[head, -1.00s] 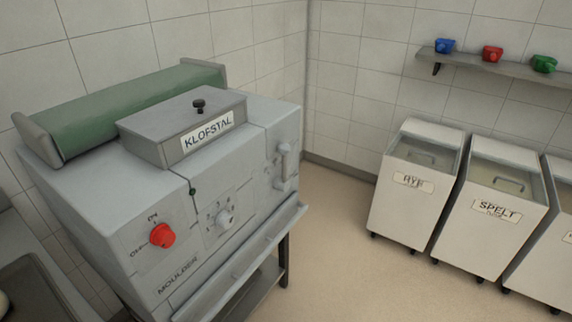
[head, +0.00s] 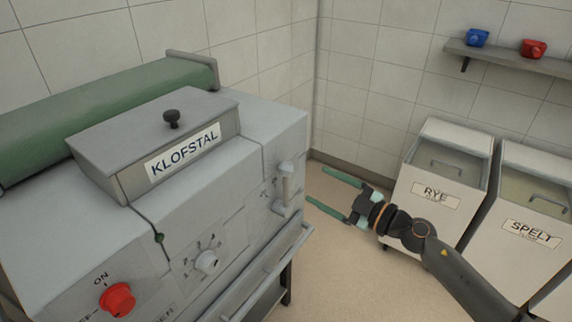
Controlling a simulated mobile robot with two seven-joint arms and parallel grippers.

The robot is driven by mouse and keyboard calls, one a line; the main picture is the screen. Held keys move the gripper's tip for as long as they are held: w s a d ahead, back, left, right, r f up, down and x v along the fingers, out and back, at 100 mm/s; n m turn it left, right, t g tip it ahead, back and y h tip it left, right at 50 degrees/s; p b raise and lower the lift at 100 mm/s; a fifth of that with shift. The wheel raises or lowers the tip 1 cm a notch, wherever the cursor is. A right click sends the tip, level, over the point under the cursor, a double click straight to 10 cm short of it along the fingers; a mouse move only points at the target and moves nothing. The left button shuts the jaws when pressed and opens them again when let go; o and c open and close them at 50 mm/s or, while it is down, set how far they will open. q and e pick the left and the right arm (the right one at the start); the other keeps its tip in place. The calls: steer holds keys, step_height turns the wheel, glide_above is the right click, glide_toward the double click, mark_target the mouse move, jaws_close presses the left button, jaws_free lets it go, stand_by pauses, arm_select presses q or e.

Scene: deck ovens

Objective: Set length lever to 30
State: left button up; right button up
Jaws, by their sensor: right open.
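The grey moulder (head: 235,135) fills the left of the head view. A light grey upright lever (head: 287,183) stands on its front face near the right end; the scale marks beside it are too small to read, so I cannot tell its setting. My right gripper (head: 318,187) is open and empty, its two green fingers pointing left toward the lever. It appears just right of the lever and apart from it. My left gripper is out of view.
A small light knob (head: 207,262) with a dial and a red ON knob (head: 118,299) sit on the same face. A rail (head: 268,272) runs below. The RYE bin (head: 435,195) and SPELT bin (head: 530,235) stand at the right, behind my right arm.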

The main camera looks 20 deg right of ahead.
mark_target(292, 172)
steer(key=x, duration=1.1)
steer(key=shift+w+a, duration=0.1)
steer(key=shift+a, duration=0.1)
steer(key=shift+c, duration=0.3)
jaws_close()
stand_by(0.7)
